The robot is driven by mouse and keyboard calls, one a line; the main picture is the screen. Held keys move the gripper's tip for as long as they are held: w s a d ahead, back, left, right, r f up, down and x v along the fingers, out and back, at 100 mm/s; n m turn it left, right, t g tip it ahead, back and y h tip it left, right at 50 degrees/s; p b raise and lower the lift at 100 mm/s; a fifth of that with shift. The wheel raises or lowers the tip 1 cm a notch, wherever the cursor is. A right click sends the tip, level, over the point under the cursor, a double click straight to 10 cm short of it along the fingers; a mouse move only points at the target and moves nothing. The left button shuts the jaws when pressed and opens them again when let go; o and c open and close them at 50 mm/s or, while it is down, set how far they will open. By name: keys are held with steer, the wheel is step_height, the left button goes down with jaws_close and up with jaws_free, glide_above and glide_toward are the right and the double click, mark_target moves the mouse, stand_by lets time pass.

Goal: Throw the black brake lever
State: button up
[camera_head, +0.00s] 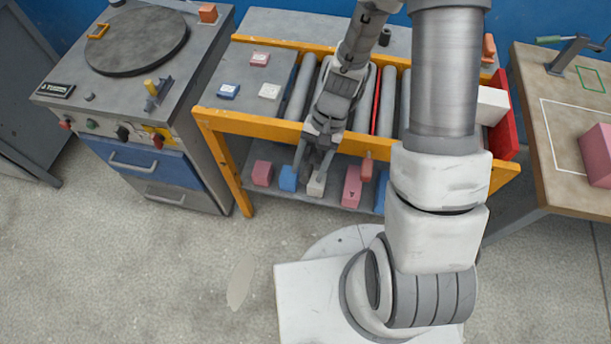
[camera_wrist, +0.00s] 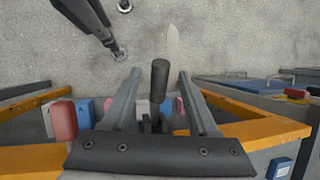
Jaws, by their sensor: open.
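The black brake lever (camera_wrist: 159,80) shows in the wrist view as a dark upright cylinder grip, with its lower part running down to a dark mount near the orange front rail. My gripper (camera_wrist: 161,92) is open, with one finger on each side of the lever. I cannot tell whether either finger touches it. In the head view my gripper (camera_head: 318,160) reaches down over the front rail of the roller table (camera_head: 258,122). There the lever is hidden or cannot be told apart from the dark fingers.
A red handle (camera_head: 366,166) hangs at the front rail, right of my gripper; it also shows in the wrist view (camera_wrist: 62,120). Pink, blue and white blocks sit on the lower shelf (camera_head: 250,189). A control cabinet (camera_head: 150,180) stands left, a workbench (camera_head: 535,130) right.

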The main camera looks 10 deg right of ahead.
mark_target(307, 173)
steer(key=shift+x, duration=1.55)
jaws_close()
